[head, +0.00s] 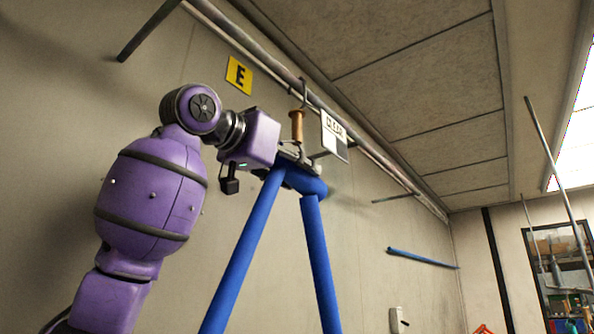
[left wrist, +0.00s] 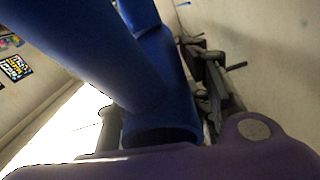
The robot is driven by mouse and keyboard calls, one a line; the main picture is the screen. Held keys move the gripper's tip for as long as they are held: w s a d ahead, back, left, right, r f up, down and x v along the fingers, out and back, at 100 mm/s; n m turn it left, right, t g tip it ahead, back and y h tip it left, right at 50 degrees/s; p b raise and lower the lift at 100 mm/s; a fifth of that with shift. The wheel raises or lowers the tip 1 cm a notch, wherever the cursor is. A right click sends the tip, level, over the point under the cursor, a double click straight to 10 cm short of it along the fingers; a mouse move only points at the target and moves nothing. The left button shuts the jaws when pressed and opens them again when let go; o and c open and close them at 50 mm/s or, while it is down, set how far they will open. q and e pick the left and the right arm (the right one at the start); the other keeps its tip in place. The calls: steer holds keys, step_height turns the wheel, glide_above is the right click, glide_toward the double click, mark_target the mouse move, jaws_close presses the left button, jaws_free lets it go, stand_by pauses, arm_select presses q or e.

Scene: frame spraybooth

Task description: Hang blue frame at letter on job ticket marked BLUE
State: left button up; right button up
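The blue frame (head: 252,250) is raised high by the wall, its two tubes slanting down from a joint at the top. My left gripper (head: 303,170) is shut on the frame at that top joint; the fingertips are partly hidden. In the left wrist view the blue tubes (left wrist: 160,80) fill the middle, beside the dark fingers (left wrist: 212,85). A yellow sign with the letter E (head: 238,75) is on the wall above left. A hook with a wooden handle (head: 297,125) hangs from the rail just above the gripper. I cannot tell whether it touches the frame. No job ticket is readable.
A metal rail (head: 270,67) runs along the top of the wall. A white tag (head: 334,135), apparently lettered CLEAR, hangs right of the hook. Rods stick out from the wall, including a blue one (head: 422,258). A doorway with shelves (head: 560,255) is at far right.

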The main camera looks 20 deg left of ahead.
arm_select(q)
steer(key=shift+o, duration=1.4)
steer(key=shift+s, duration=0.2)
steer(key=shift+w+f, duration=0.3)
steer(key=v, duration=1.2)
steer(key=shift+s+r, duration=0.2)
steer(key=shift+r, duration=0.2)
